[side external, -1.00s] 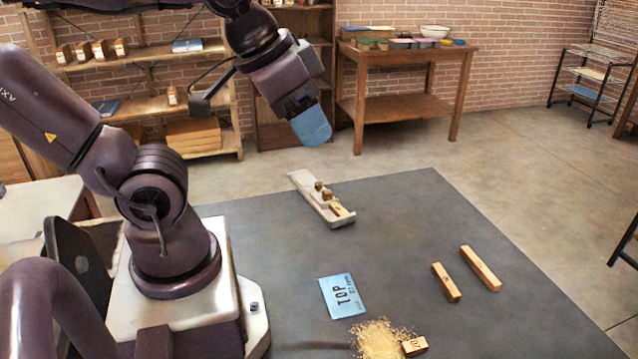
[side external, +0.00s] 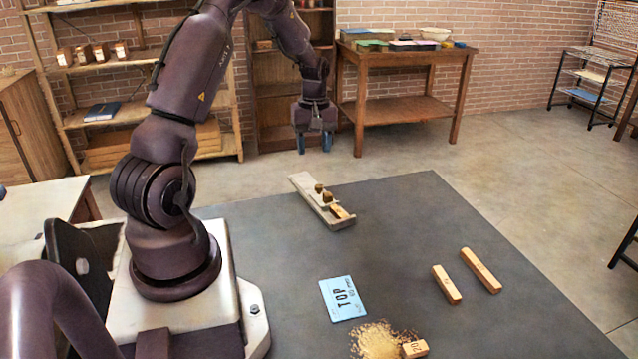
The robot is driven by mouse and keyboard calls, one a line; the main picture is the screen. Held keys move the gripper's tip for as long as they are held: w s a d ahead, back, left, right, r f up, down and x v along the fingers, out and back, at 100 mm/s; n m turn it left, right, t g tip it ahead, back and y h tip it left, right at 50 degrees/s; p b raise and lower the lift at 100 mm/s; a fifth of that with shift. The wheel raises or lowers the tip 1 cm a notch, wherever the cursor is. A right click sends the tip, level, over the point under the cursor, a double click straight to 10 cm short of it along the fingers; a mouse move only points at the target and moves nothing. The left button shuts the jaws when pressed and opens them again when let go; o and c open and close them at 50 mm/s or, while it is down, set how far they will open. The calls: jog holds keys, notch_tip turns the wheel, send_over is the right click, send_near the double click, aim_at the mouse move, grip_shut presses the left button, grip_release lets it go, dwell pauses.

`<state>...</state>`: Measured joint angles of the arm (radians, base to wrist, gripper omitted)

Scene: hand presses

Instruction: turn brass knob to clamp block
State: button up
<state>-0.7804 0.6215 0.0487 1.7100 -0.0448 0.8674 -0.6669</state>
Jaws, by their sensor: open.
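A pale press board (side external: 302,185) lies near the far left edge of the dark table. Two small brass knobs stand on it, a farther knob (side external: 319,188) and a nearer knob (side external: 328,197). A wooden block (side external: 339,212) sits at its near end; I cannot tell whether it is clamped. My gripper (side external: 314,144) hangs above and beyond the board, fingers pointing down, apart and empty. It touches nothing.
Sawdust (side external: 378,340) and a small numbered block (side external: 414,349) are at the front. A short bar (side external: 447,284) and a longer bar (side external: 481,270) lie at right. The table's middle is clear.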

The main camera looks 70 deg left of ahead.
aim_at(319, 186)
jog(key=a+f+n, duration=0.1)
jog(key=f, duration=0.3)
jog(key=w+a+f+n, duration=0.1)
jog(key=f+n, duration=0.1)
jog(key=f, duration=0.3)
jog(key=w+a+f+n, duration=0.1)
jog(key=f, duration=0.3)
jog(key=shift+w+a+f+n+t, duration=0.15)
jog(key=shift+w+a+n+t, duration=0.15)
jog(key=shift+a, duration=0.1)
grip_shut()
